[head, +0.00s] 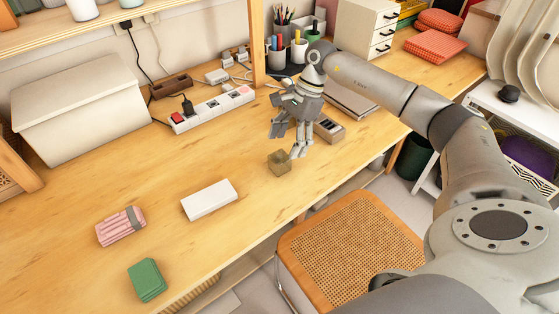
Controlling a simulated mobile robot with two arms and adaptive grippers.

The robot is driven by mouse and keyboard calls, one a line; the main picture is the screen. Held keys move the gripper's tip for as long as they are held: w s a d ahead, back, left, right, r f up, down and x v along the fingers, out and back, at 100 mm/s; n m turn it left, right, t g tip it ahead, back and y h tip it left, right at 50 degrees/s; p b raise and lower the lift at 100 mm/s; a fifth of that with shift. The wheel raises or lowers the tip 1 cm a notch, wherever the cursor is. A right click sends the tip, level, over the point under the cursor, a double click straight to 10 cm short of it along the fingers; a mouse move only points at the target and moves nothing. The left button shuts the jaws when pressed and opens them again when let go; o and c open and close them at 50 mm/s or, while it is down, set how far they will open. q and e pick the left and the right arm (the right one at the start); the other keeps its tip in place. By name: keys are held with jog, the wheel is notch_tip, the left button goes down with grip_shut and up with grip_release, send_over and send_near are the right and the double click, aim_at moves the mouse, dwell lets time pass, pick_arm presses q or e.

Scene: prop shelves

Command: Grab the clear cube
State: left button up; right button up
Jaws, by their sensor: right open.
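A small cube (278,163) sits on the wooden table near its front edge. It looks see-through and takes on the brown of the wood. My right gripper (286,142) is just above and behind the cube in the head view. Its fingers are spread apart with nothing between them. One fingertip ends close to the cube's upper right side; I cannot tell whether it touches. My left gripper is not in view.
A white block (209,200), a pink striped bundle (120,227) and a green block (147,280) lie to the left on the table. A power strip (212,109) lies behind. A woven-seat chair (350,245) stands in front.

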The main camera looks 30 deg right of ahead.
aim_at(280, 156)
jog(key=shift+p+x, duration=0.75)
jog(key=shift+x, duration=2.2)
jog(key=shift+a+r, duration=0.1)
jog(key=shift+a, duration=0.1)
jog(key=shift+w, duration=0.1)
jog(key=c, duration=1.2)
jog(key=shift+c, duration=0.6)
jog(key=shift+r, duration=0.15)
